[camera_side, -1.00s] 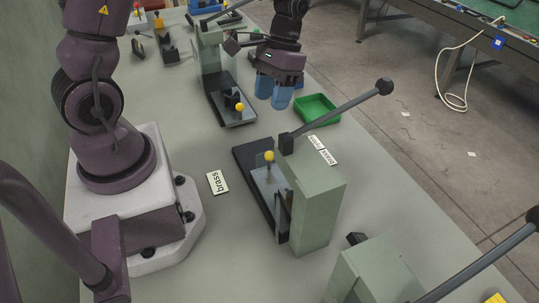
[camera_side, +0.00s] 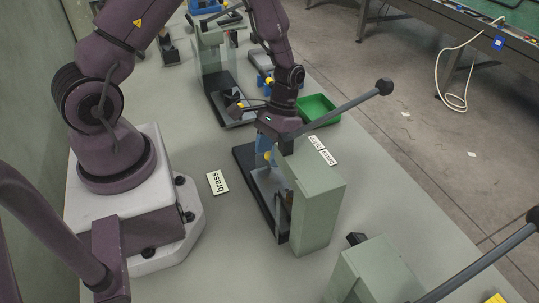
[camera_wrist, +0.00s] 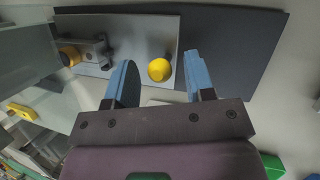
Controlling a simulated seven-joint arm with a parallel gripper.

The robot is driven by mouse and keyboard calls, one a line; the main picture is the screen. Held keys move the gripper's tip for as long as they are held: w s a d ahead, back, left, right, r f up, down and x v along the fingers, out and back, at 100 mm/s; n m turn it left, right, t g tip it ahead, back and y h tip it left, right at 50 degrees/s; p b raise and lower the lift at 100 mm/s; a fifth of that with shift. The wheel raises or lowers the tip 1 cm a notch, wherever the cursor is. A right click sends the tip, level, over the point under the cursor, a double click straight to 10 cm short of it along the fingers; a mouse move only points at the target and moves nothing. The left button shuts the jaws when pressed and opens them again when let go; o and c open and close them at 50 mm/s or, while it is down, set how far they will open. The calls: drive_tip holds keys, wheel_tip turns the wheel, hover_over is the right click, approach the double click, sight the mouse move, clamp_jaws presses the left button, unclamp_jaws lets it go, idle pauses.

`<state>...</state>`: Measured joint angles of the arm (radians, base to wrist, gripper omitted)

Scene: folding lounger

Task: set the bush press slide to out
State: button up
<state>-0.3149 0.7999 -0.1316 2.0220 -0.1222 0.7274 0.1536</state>
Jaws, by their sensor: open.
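A grey-green lever press (camera_side: 318,205) stands mid-table, with a dark base plate (camera_side: 243,157) and a lighter slide plate (camera_side: 262,183). A yellow knob (camera_wrist: 159,69) sits on that plate and is partly hidden behind my fingers in the side view. I cannot read a name on this press. My gripper (camera_side: 265,150) is lowered over the slide end of the press, with its blue fingers pointing down. In the wrist view my gripper (camera_wrist: 161,62) is open, and the knob lies between its two fingers, with a gap visible on both sides.
The press's long lever (camera_side: 345,107) slants up to the right, close to my wrist. A green tray (camera_side: 317,108) is behind, near another press (camera_side: 212,60). A further press (camera_side: 368,275) stands in front.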

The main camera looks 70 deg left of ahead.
drive_tip(key=shift+s+d+f, duration=0.15)
drive_tip(key=shift+s+f, duration=0.1)
drive_tip(key=shift+f, duration=0.35)
clamp_jaws()
drive_tip(key=a, duration=1.3)
drive_tip(key=shift+a, duration=0.35)
unclamp_jaws()
